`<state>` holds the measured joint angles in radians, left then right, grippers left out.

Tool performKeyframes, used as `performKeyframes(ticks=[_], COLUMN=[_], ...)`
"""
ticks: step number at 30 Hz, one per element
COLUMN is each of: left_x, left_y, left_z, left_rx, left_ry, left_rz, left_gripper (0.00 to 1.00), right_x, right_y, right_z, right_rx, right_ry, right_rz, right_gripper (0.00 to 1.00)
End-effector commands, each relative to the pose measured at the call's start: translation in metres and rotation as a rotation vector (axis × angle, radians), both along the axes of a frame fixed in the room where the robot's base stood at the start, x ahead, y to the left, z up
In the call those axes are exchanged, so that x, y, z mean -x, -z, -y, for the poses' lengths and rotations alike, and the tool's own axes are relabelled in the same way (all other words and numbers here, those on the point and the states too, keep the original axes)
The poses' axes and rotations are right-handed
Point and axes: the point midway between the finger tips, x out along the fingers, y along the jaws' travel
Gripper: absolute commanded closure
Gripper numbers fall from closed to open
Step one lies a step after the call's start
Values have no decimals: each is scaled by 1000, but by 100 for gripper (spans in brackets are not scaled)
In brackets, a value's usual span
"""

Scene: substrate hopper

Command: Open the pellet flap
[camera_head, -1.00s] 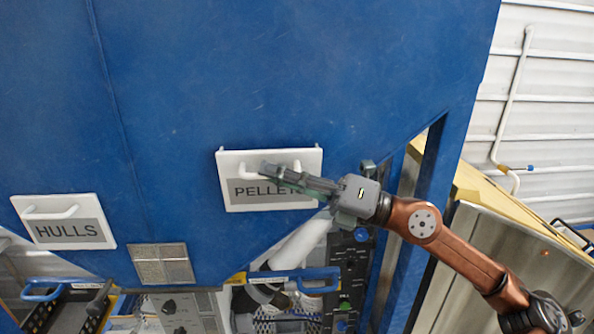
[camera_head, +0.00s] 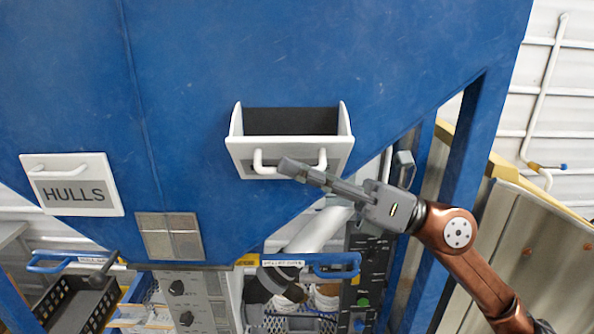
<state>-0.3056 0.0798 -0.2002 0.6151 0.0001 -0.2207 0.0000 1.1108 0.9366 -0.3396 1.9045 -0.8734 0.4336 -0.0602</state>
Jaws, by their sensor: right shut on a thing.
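The pellet flap (camera_head: 290,146) is a white panel on the blue hopper, right of the middle of the head view. It is tilted outward at the top, with side cheeks showing and a dark opening (camera_head: 290,121) behind it. Its label is mostly hidden from this angle. Its white bar handle (camera_head: 263,166) runs across the front. My right gripper (camera_head: 303,173) is shut on the handle, coming from the right; its fingers cover part of the bar. My left gripper is not in view.
The white HULLS flap (camera_head: 72,184) is closed at the left. A blue support post (camera_head: 462,160) stands right of the flap, near my right arm.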

Motion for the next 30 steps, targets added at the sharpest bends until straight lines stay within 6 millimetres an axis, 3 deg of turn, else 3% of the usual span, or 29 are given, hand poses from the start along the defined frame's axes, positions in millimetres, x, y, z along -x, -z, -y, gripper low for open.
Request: performKeyframes(ticks=[12, 13, 16, 25, 30], left_x=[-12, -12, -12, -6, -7], left_y=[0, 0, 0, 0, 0], left_z=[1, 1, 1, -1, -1], left_rx=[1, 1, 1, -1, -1], left_ry=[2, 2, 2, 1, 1], left_rz=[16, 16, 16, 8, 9], left_gripper=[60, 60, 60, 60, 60], right_x=[0, 0, 0, 0, 2], right_y=[1, 1, 1, 1, 7], right_z=[0, 0, 0, 1, 17], right_rx=[1, 1, 0, -1, -1], right_ry=[-1, -1, -1, 1, 3], right_rz=[-2, -2, -2, -2, -4], right_gripper=[100, 90, 84, 84, 84])
